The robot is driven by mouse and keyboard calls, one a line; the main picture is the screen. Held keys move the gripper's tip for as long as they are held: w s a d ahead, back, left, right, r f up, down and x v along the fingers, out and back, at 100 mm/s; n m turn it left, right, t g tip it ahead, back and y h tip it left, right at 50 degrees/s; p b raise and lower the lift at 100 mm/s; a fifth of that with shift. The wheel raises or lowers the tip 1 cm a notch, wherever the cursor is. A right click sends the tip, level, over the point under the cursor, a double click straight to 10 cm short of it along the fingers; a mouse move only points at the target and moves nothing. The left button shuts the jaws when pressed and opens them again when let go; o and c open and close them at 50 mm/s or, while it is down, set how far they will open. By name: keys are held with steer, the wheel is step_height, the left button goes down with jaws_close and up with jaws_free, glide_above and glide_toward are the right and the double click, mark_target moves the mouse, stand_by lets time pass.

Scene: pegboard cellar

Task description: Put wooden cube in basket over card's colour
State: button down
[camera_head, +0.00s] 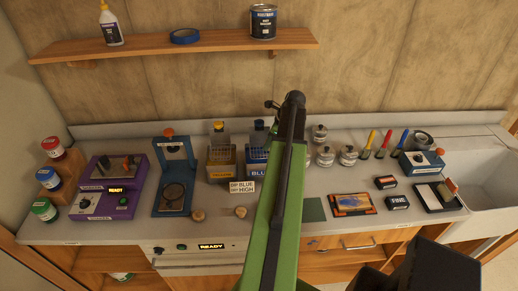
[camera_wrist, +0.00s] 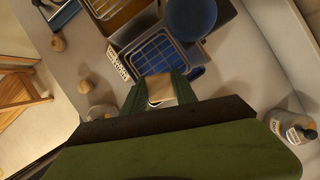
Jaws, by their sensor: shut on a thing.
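My gripper (camera_wrist: 159,84) is shut on the wooden cube (camera_wrist: 160,92), a pale block between its green fingertips in the wrist view. The cube is just short of the blue tank's wire basket (camera_wrist: 157,53) in that view; its height over the basket is unclear. The card (camera_head: 241,187) reads "DIP BLUE DRY HIGH" in the head view. The blue-labelled tank (camera_head: 257,171) is partly hidden behind my arm. The yellow-labelled tank (camera_head: 221,171) stands to its left, with a wire basket (camera_head: 219,138) above it. My gripper and the cube are hidden in the head view.
Two round wooden knobs (camera_head: 198,215) are at the counter's front. A purple device (camera_head: 110,187) and a blue stand (camera_head: 174,178) stand left. Glass jars (camera_head: 325,156), a picture card (camera_head: 352,204) and a sink (camera_head: 488,170) are right. A shelf (camera_head: 180,45) hangs above.

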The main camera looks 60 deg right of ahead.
mark_target(257, 151)
steer(key=w+f+b, duration=0.1)
steer(key=w, duration=0.1)
steer(key=w+a+f+b, duration=0.1)
steer(key=f+b, duration=0.1)
steer(key=shift+w, duration=0.5)
steer(key=shift+r, duration=0.15)
steer(key=c, duration=1.3)
jaws_free()
steer(key=shift+f, duration=0.2)
steer(key=shift+o, duration=0.2)
